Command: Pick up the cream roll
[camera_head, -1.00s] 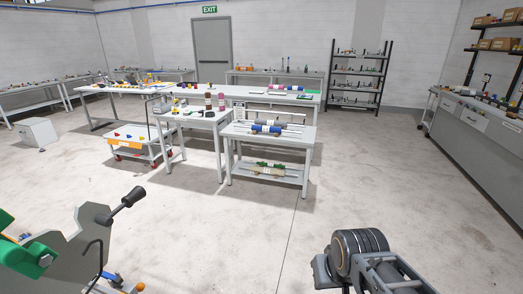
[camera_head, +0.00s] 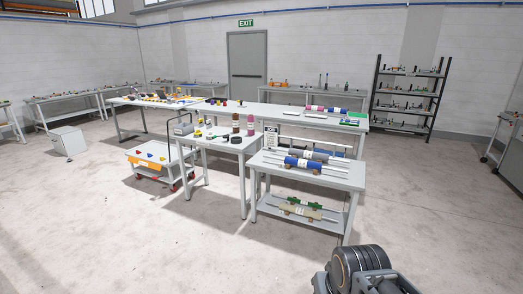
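A pale cream-yellow roll (camera_head: 291,213) lies on the lower shelf of a grey two-level table (camera_head: 268,204) right of centre. It looks like the cream roll, but it is small and partly covered by labels. A green roll (camera_head: 304,203) lies just behind it on the same shelf. On the table's top lie a blue roll (camera_head: 303,163) and a grey roll (camera_head: 309,154) on rods. My arm shows at the bottom right, well short of the table. My gripper's fingers are not in view.
A small table (camera_head: 206,138) with bottles and a black disc stands left of the roll table. A wheeled cart (camera_head: 147,160) with coloured pieces is further left. A long bench (camera_head: 262,110) stands behind. The floor (camera_head: 190,250) in front is clear.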

